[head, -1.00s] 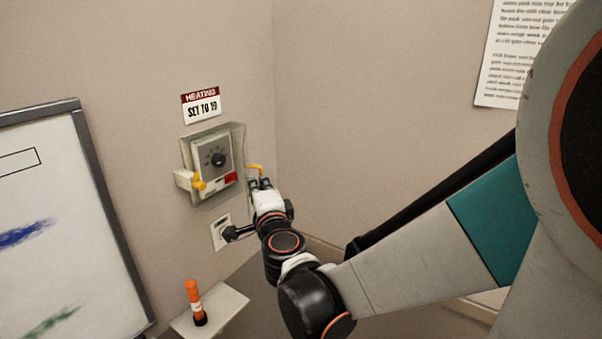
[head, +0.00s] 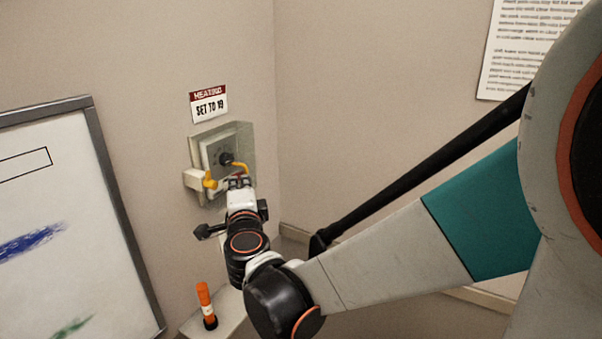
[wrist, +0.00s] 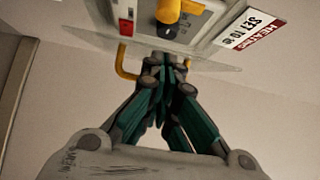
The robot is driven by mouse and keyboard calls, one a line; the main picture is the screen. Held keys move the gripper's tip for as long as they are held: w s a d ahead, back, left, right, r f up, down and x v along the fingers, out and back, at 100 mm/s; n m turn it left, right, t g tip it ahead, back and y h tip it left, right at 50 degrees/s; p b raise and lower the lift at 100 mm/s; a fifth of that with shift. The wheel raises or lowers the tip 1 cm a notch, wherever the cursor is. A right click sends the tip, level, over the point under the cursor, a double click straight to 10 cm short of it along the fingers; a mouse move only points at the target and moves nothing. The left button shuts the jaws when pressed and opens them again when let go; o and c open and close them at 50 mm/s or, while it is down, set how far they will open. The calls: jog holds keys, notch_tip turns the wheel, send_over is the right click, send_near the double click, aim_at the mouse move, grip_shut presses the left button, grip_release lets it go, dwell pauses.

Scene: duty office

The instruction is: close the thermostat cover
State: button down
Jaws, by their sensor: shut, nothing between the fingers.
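The thermostat (head: 213,152) is a pale box with a dark round dial (head: 226,159), on the wall under the "HEATING SET TO 19" sign. Its cover (head: 242,138) is a clear pane, with a bent yellow handle (head: 243,167) in front of the box's right part. The pane edge (wrist: 205,62) and handle (wrist: 122,68) also show in the wrist view. I cannot tell how far the cover stands from the box. My gripper (head: 239,180) is shut and empty, just below the handle and close to the pane; contact is unclear. My fingertips hide the box's lower right.
A pale block (head: 193,180) with a yellow knob (head: 209,180) juts out at the thermostat's lower left. An orange marker (head: 205,302) stands on a small shelf (head: 229,315) below. A whiteboard (head: 60,220) is at left.

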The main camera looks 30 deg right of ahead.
jog(key=shift+w+a, duration=0.3)
jog(key=shift+a, duration=0.3)
jog(key=shift+d, duration=0.1)
